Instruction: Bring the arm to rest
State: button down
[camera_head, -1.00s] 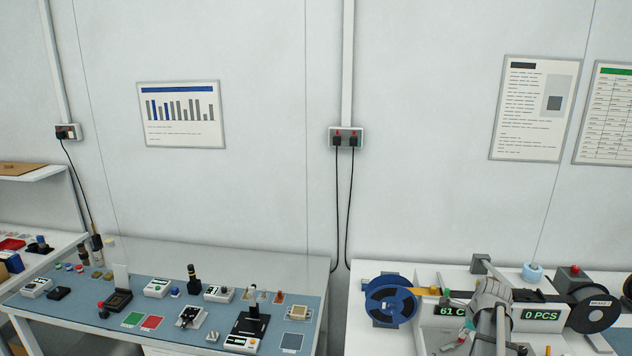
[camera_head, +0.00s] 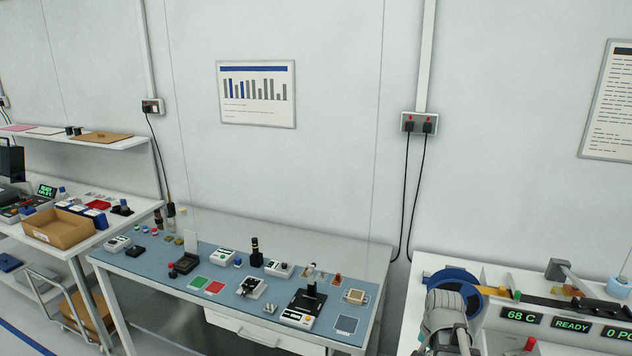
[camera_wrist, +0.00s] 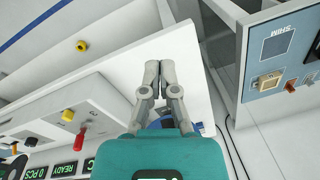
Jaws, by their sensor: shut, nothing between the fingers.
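My gripper (camera_wrist: 152,85) shows in the wrist view with its two grey fingers together and nothing between them. It is over the white top of the machine bench (camera_wrist: 110,75), whose edge runs close past the fingertips. In the head view my arm rises at the lower right, in front of the blue reel (camera_head: 455,281); my fingers cannot be made out there. The blue reel is mostly hidden behind my gripper in the wrist view.
The machine's displays, one reading READY (camera_head: 571,326), stand right of my arm. A bench with a blue mat (camera_head: 180,262) holds several small instruments at the left. A gap separates the benches. A cardboard box (camera_head: 60,228) sits on the far-left bench.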

jog(key=s+a+n, duration=0.2)
jog(key=a+n, duration=0.2)
jog(key=a, duration=0.1)
jog(key=s+a+f+n+b, duration=0.1)
jog(key=s+a+n, duration=0.1)
jog(key=a+n, duration=0.2)
jog(key=shift+s+a+f+g+h, duration=0.3)
jog(key=shift+a+g, duration=0.1)
jog(key=shift+a, duration=0.65)
